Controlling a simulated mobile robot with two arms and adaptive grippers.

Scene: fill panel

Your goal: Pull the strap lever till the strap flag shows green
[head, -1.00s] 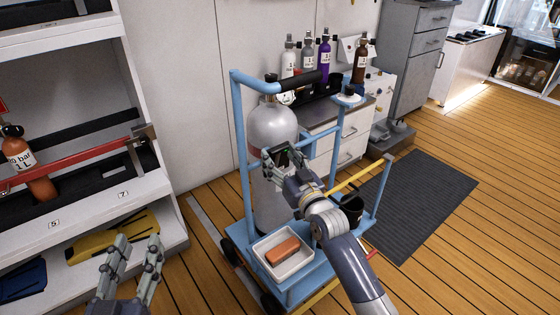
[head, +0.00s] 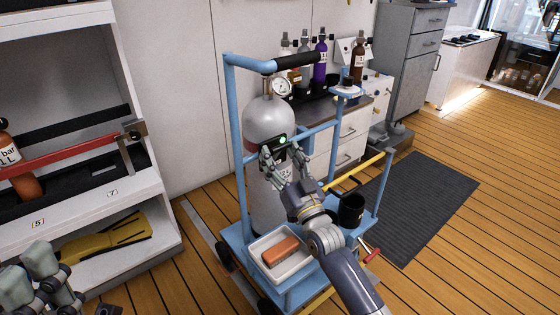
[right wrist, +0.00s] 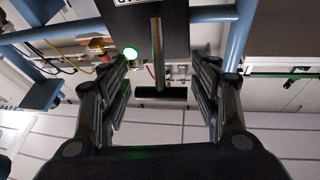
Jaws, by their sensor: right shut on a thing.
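A grey gas cylinder (head: 268,122) stands upright on a blue trolley (head: 236,140). A dark box on its front carries the strap flag (head: 283,140), which shows green. The green flag also glows in the right wrist view (right wrist: 130,52). The strap lever, a metal rod with a black crossbar (right wrist: 160,94), lies between my right fingers.
A white tray with an orange block (head: 281,251) and a black cup (head: 351,210) are on the trolley base. A shelf with a red bar (head: 70,154) stands left. Bottles (head: 321,56) stand on a counter behind. A dark mat (head: 425,205) and open floor lie right.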

